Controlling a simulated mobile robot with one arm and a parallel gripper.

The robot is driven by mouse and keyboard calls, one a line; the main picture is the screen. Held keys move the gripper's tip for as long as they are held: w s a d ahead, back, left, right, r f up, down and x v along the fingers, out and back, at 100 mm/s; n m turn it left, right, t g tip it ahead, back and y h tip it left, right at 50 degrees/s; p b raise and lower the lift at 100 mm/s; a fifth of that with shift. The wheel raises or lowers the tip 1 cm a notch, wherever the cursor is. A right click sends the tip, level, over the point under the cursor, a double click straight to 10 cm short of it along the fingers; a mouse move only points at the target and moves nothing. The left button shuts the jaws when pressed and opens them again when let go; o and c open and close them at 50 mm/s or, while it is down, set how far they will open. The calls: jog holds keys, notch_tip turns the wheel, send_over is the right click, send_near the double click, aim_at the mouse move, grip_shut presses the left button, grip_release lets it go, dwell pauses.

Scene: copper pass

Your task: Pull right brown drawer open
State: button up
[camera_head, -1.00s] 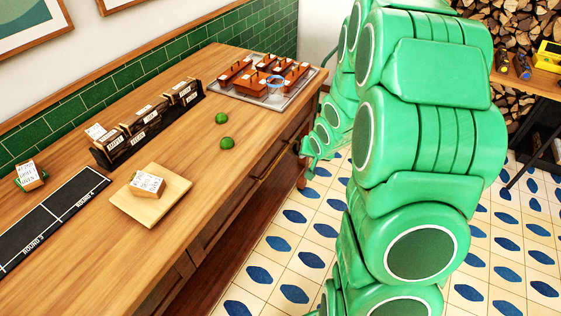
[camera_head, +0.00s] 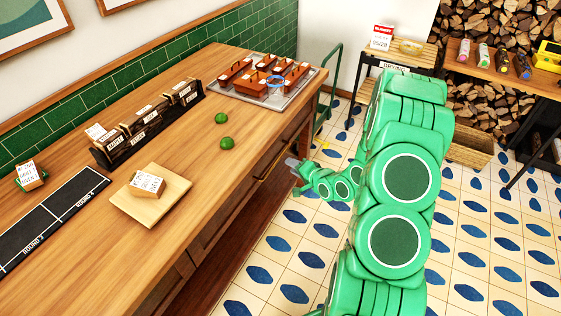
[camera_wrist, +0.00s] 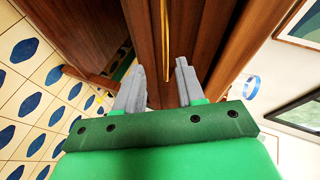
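The right brown drawer (camera_head: 285,147) is in the side of the wooden counter, and its front looks flush with the frame. Its long thin brass handle (camera_head: 262,172) runs along the front; in the wrist view the handle (camera_wrist: 166,40) is a narrow bar pointing between my fingers. My gripper (camera_head: 291,162) is beside the drawer front, close to the handle's far end. In the wrist view my gripper (camera_wrist: 161,65) is open, with its two grey fingers apart on either side of the handle's line. I cannot tell whether they touch it.
On the counter (camera_head: 190,215) are two green limes, a wooden board (camera_head: 120,207) with a card block, and a metal tray (camera_head: 262,101) of brown pieces. A green metal frame (camera_head: 333,85) and shelf (camera_head: 400,62) stand beyond. The tiled floor beside the counter is open.

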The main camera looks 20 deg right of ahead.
jog(key=w+a+f+m+t, duration=0.1)
jog(key=w+a+f+m, duration=0.1)
jog(key=w, duration=0.4)
jog(key=shift+w+a+f+t+y, duration=0.2)
jog(key=shift+a+t+y, duration=0.2)
jog(key=shift+a, duration=0.25)
dwell(0.3)
grip_shut()
